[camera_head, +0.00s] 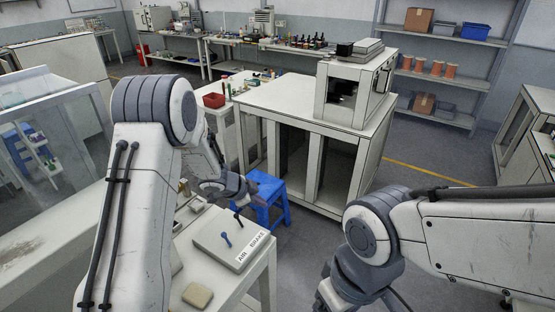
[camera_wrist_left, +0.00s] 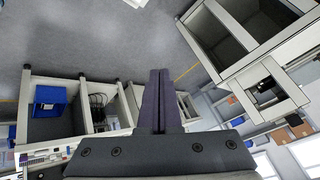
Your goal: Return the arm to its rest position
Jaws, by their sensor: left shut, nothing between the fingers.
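My left arm comes in from the left and reaches over the white bench. Its gripper (camera_head: 252,190) is above the bench's far right corner, beside the blue stool. In the left wrist view the two dark fingers (camera_wrist_left: 161,98) are together, with nothing between them. My right arm comes in from the right and bends down over the floor; its fingers are outside the picture. A grey panel (camera_head: 208,241) labelled "AIR BRAKE" lies on the bench, below and nearer than the left gripper. A blue connector and a black one stand on it.
A blue stool (camera_head: 269,203) stands just beyond the bench. A beige block (camera_head: 197,295) lies at the bench's near side. A white cabinet (camera_head: 300,103) with a machine (camera_head: 352,85) on top is farther back. Shelves stand behind. The grey floor between the arms looks clear.

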